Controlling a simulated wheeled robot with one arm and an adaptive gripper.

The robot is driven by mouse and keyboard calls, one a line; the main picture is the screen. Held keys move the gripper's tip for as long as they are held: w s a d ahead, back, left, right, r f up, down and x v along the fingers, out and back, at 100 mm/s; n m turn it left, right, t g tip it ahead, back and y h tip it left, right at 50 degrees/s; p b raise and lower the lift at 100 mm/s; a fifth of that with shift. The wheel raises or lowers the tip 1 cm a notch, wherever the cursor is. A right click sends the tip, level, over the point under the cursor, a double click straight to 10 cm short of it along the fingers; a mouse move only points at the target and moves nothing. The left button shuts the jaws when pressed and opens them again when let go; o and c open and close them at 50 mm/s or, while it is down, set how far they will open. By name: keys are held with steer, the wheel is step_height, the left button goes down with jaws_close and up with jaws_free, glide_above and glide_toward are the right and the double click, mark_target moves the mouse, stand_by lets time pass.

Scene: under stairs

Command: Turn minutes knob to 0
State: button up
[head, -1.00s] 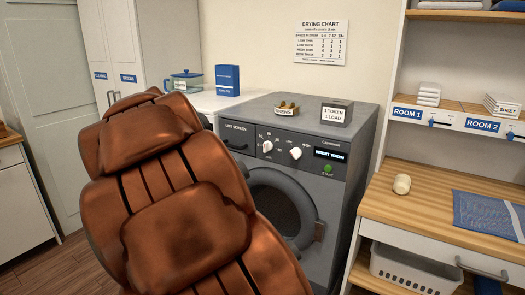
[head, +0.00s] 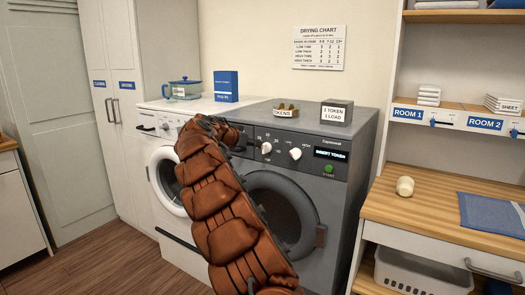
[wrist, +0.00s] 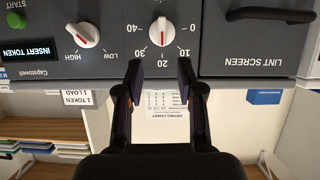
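The minutes knob (wrist: 161,32) is white with a red mark and sits on the dryer's dark panel. In the upside-down wrist view, its dial is numbered 0 to 40 and the mark appears to point at 20. The knob also shows in the head view (head: 266,147). My gripper (wrist: 160,75) is open and empty, its two fingers apart on either side of the knob's line, short of it and not touching. In the head view my arm covers part of the dryer and washer, and its end is just left of the knob.
A second white knob (wrist: 83,35), marked low to high, sits beside it. The lint screen handle (wrist: 270,13) juts out on the other side. The display (head: 331,154) reads "INSERT TOKEN", above a green start button (head: 328,169). A token tray (head: 286,111) and sign box (head: 336,112) stand on top.

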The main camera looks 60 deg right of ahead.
mark_target(263, 145)
steer(key=shift+p+x, duration=0.85)
steer(key=shift+x, duration=3.5)
steer(key=shift+w+r, duration=0.15)
steer(key=shift+w, duration=0.05)
jaws_close()
